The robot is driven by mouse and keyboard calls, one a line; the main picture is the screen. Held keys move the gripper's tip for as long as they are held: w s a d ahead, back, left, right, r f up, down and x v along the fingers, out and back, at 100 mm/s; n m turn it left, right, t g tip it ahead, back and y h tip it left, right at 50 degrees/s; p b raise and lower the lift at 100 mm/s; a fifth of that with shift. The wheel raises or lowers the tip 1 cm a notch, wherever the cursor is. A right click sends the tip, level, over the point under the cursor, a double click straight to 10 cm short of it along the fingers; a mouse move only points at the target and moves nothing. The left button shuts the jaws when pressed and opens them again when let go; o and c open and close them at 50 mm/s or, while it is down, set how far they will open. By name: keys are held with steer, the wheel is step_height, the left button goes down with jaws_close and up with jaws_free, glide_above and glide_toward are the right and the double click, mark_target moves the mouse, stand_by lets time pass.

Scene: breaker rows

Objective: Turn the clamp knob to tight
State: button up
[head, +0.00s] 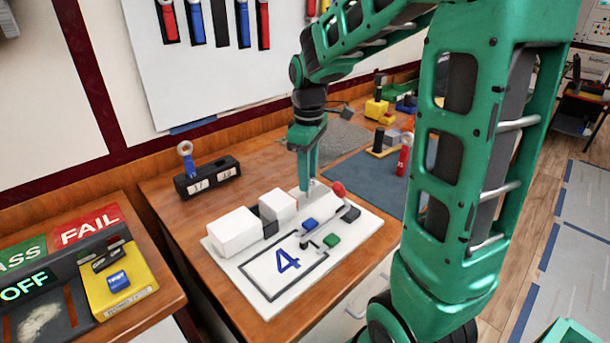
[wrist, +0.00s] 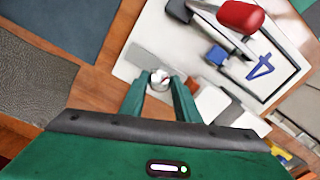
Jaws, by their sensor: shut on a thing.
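A white board (head: 350,243) marked with a blue "4" lies on the wooden bench. A small pale round knob (wrist: 160,77) stands near the board's edge; I take it for the clamp knob. My gripper (head: 306,188) points down at the board's far side. In the wrist view my gripper (wrist: 160,82) has its two green fingers on either side of the knob, shut on it. The fingers hide most of the knob in the head view. I cannot read the knob's setting or any tight mark.
A red-tipped lever (head: 338,188) stands close right of my fingers; it also shows in the wrist view (wrist: 240,15). White blocks (head: 236,230) sit left of them. Blue and green buttons lie on the board. A PASS/FAIL station (head: 120,290) stands at lower left.

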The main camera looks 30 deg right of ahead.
steer(key=m, duration=0.7)
steer(key=shift+w, duration=0.1)
steer(key=m, duration=0.6)
steer(key=shift+m, duration=0.4)
steer(key=m, duration=0.4)
steer(key=shift+a+r+m, duration=0.1)
steer(key=shift+a+m, duration=0.05)
steer(key=shift+m, duration=1.85)
steer(key=shift+w, duration=0.1)
steer(key=o, duration=1)
steer(key=shift+o, duration=0.2)
